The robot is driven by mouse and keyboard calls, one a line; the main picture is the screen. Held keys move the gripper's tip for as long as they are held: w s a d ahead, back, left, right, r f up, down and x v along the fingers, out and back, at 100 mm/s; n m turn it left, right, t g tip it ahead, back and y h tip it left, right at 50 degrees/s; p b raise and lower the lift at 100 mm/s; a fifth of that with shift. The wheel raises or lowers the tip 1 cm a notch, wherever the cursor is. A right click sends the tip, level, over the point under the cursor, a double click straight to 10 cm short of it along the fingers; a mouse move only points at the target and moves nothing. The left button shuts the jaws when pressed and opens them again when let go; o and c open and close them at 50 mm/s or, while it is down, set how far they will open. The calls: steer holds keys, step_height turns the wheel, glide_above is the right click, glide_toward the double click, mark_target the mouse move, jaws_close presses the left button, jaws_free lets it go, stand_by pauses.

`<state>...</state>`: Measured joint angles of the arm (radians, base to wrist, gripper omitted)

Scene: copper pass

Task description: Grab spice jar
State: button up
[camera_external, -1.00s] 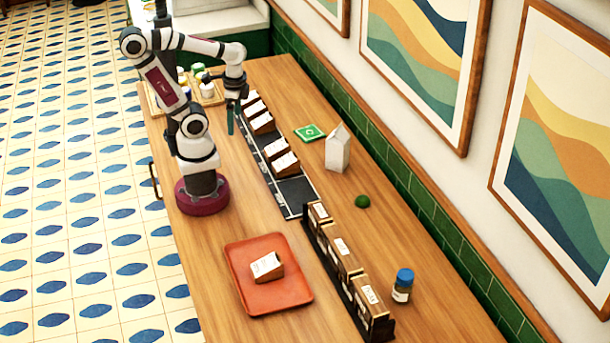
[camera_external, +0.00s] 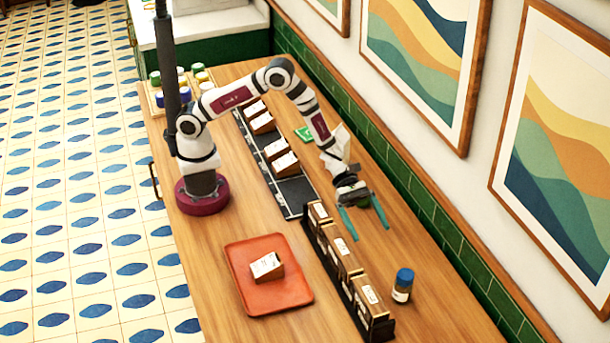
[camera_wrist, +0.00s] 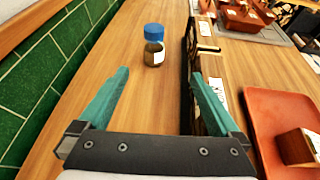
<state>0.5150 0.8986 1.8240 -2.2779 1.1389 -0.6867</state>
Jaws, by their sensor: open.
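A spice jar (camera_external: 402,286) with a blue lid and a pale label stands upright on the wooden counter, to the right of the row of boxes. In the wrist view the jar (camera_wrist: 154,46) is ahead, beyond the fingertips and roughly between them. My gripper (camera_external: 366,230) is open and empty, with its teal fingers spread wide, low over the counter between the wall and the box rack. It is apart from the jar, up and to the left of it in the external view. The fingers also show in the wrist view (camera_wrist: 158,75).
A black rack with brown boxes (camera_external: 345,260) runs close beside the jar. A red tray (camera_external: 240,262) holds one box. A black strip (camera_external: 294,196) carries several boxes. A tray of several jars (camera_external: 155,103) stands at the far left. The green-tiled wall (camera_external: 440,234) borders the counter.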

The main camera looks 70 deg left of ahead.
steer(key=n, duration=0.1)
glide_toward(396, 276)
steer(key=f, duration=0.1)
steer(key=w+d+f, duration=0.1)
steer(key=f, duration=0.3)
steer(key=shift+w+d+f, duration=0.25)
steer(key=shift+w, duration=0.05)
steer(key=x, duration=0.5)
steer(key=shift+w+d, duration=0.15)
steer(key=shift+w, duration=0.15)
jaws_close()
